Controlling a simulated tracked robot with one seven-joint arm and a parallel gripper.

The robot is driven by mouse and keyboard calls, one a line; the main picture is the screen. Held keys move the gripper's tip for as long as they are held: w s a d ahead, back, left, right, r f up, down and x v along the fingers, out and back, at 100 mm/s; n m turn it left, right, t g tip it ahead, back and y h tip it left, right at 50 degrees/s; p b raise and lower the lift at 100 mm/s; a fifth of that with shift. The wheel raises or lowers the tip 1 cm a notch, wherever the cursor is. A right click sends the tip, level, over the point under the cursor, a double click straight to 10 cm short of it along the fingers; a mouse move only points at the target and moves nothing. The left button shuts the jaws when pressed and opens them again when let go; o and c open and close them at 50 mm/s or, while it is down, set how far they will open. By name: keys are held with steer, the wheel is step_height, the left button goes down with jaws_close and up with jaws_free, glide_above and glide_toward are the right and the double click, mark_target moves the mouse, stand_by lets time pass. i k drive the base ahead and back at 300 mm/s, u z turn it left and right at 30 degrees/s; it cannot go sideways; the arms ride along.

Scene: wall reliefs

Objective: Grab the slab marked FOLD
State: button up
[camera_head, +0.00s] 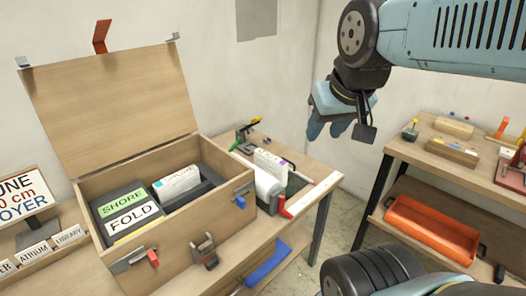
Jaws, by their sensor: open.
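The slab marked FOLD (131,218) lies inside the open wooden box (185,230), at its front left. It has a white label with black letters. A slab with a green label, seemingly reading SHORE (122,202), sits just behind it. Another slab with a white label (176,184) is to their right in the same box; its small text is hard to read. My gripper (328,130) is open and empty. It hangs in the air at upper centre, right of the box and well apart from the slabs.
The box lid (110,105) stands raised at the back. White objects and tools (268,180) sit right of the box. A sign (22,197) and small label cards (34,252) stand at left. A second bench (450,150) at right has an orange tray (432,228) below.

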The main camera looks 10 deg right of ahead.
mark_target(276, 167)
steer(key=u, duration=1.4)
steer(key=i, duration=0.1)
steer(key=z, duration=2.85)
steer(key=k, duration=1.3)
steer(key=u, duration=0.95)
steer(key=i, duration=1)
